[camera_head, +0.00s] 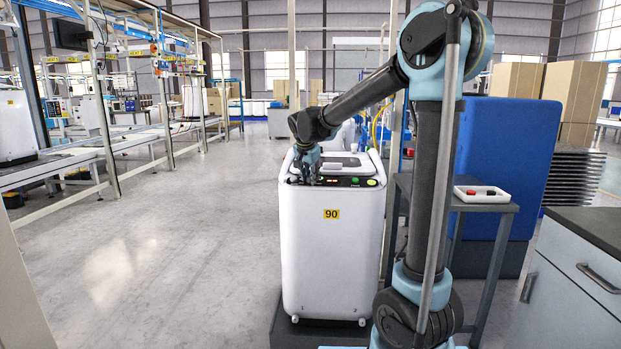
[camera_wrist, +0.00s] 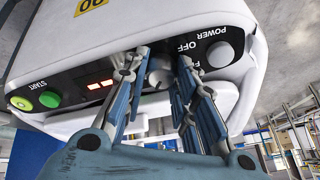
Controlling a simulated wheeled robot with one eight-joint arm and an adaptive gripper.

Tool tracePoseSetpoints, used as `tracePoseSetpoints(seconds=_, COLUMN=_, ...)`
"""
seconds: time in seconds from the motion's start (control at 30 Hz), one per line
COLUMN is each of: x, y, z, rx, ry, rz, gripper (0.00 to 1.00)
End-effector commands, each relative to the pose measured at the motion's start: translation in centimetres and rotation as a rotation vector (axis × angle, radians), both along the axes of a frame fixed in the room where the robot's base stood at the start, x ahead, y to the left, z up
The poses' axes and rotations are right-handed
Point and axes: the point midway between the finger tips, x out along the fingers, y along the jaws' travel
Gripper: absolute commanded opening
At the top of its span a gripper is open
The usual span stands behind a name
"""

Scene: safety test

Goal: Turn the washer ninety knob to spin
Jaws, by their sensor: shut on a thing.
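The white washer (camera_head: 331,262) with a yellow "90" label (camera_head: 331,214) stands upright in the middle of the head view. Its black control panel (camera_head: 340,181) runs along the top front edge. My gripper (camera_head: 308,180) is at the left part of this panel, pointing down. In the wrist view, where the washer appears upside down, the light grey knob (camera_wrist: 160,74) sits between the two fingers of my gripper (camera_wrist: 163,62), which are closed around it. The fingers partly hide the knob and the labels around it. "OFF" is readable beside one finger; the knob's pointer cannot be made out.
The panel also has a green START button (camera_wrist: 50,99), red displays (camera_wrist: 99,84) and a white button by POWER (camera_wrist: 220,54). Right of the washer, a grey stand (camera_head: 484,208) holds a white tray (camera_head: 481,195). Floor on the left is clear.

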Motion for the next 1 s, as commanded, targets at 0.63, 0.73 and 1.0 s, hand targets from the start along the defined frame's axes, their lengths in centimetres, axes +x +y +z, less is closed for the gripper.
tracePoseSetpoints(seconds=0.63, x=0.18, y=0.21, z=0.10, rx=0.111, ry=-0.007, rz=-0.320, gripper=0.02)
tracePoseSetpoints(seconds=0.73, x=0.19, y=0.22, z=0.11, rx=0.115, ry=-0.008, rz=-0.331, gripper=0.02)
tracePoseSetpoints(seconds=1.0, x=0.20, y=0.22, z=0.11, rx=0.117, ry=-0.008, rz=-0.336, gripper=0.02)
